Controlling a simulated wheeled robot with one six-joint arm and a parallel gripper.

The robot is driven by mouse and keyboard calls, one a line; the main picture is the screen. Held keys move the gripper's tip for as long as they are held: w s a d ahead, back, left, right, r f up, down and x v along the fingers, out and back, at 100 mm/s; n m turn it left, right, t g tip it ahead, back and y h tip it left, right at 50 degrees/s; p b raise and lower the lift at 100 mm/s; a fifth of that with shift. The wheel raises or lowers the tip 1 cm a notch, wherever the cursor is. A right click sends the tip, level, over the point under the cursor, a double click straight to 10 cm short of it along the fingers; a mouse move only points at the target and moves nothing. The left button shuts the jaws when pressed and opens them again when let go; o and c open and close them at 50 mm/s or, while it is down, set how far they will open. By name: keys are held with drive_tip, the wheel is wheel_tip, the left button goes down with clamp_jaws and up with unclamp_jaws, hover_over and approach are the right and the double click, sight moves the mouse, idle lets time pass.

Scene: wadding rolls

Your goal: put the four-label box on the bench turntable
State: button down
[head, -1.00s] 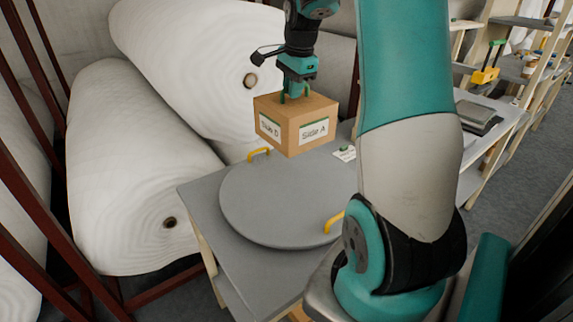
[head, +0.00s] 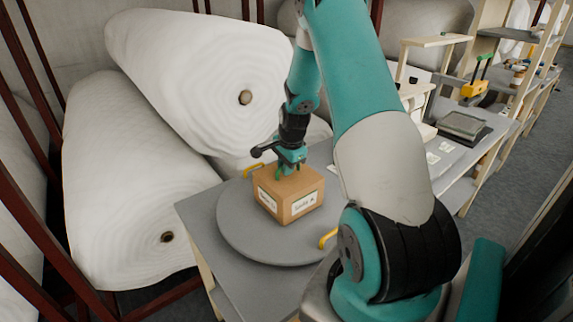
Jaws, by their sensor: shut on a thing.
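The four-label box (head: 287,193) is a brown cardboard carton with white labels on the two side faces I see. The right label appears to read "Side A"; the left one is too small to read now. My gripper (head: 289,170) points down and is shut on the top of the box. The bench turntable (head: 242,240) is a round grey disc with two yellow handles, on a grey bench. The box is upright over the middle of the disc, at or very close to its surface; I cannot tell whether it touches. The fingertips are partly hidden at the box top.
Large white wadding rolls (head: 130,180) lie on a dark red rack left of and behind the bench. Shelving and a flat grey device (head: 462,126) are at the right.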

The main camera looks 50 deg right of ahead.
drive_tip(key=shift+f, duration=0.15)
drive_tip(key=c, duration=1.2)
unclamp_jaws()
